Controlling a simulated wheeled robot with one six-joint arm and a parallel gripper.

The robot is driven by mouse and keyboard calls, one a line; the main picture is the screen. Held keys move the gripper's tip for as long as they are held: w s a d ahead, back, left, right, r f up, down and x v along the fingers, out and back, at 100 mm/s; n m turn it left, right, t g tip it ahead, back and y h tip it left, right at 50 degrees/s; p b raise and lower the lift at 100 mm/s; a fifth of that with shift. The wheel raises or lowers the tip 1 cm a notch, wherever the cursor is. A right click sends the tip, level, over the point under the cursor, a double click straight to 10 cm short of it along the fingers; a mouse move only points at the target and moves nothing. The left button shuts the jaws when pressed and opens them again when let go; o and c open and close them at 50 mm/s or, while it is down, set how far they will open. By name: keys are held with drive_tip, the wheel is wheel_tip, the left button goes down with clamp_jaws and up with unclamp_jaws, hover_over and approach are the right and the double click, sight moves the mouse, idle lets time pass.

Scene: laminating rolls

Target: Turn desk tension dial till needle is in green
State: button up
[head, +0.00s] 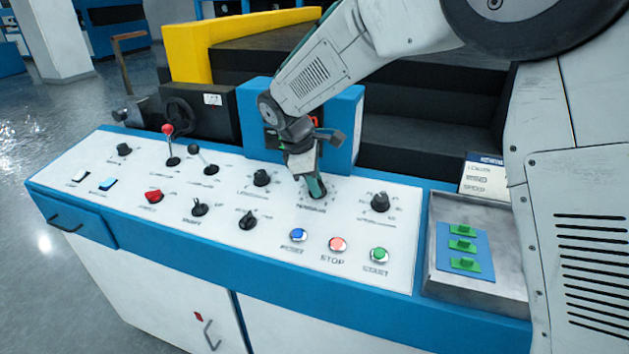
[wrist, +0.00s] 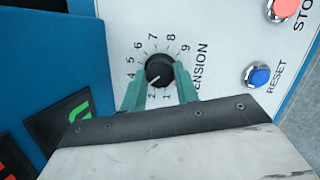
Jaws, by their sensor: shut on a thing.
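The tension dial (wrist: 159,70) is a black round knob in a ring of printed numbers on the white panel. The lettering beside it is partly covered and ends in "ENSION". Its white mark points to the lower left in the wrist view, near the low numbers. My gripper (wrist: 160,92) is shut on the dial, with one teal finger on each side. In the head view my gripper (head: 317,192) reaches down onto the panel and hides most of the dial. A dark display with a green stroke (wrist: 84,115) is partly hidden by my gripper; I cannot make out a needle.
The blue reset button (wrist: 258,75) and red stop button (wrist: 282,8) sit near the dial. Another black knob (head: 380,202) stands to its right. A blue housing (head: 345,110) rises close behind my gripper. A metal tray (head: 432,268) with green pieces is at the right.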

drive_tip(key=m, duration=0.2)
drive_tip(key=m+g, duration=0.1)
drive_tip(key=m, duration=0.2)
drive_tip(key=shift+w+r+m, duration=0.1)
drive_tip(key=shift+w+m, duration=0.1)
drive_tip(key=shift+m, duration=0.1)
drive_tip(key=m+y, duration=0.1)
drive_tip(key=m, duration=0.3)
drive_tip(key=shift+w+m+g, duration=0.1)
drive_tip(key=shift+m+g, duration=0.2)
drive_tip(key=shift+g, duration=0.1)
drive_tip(key=shift+r, duration=0.1)
drive_tip(key=o, duration=1)
drive_tip(key=r, duration=0.2)
drive_tip(key=a+r, duration=0.1)
drive_tip(key=r, duration=0.4)
drive_tip(key=shift+w+a+r, duration=0.1)
drive_tip(key=shift+a+r, duration=0.05)
drive_tip(key=shift+r, duration=0.1)
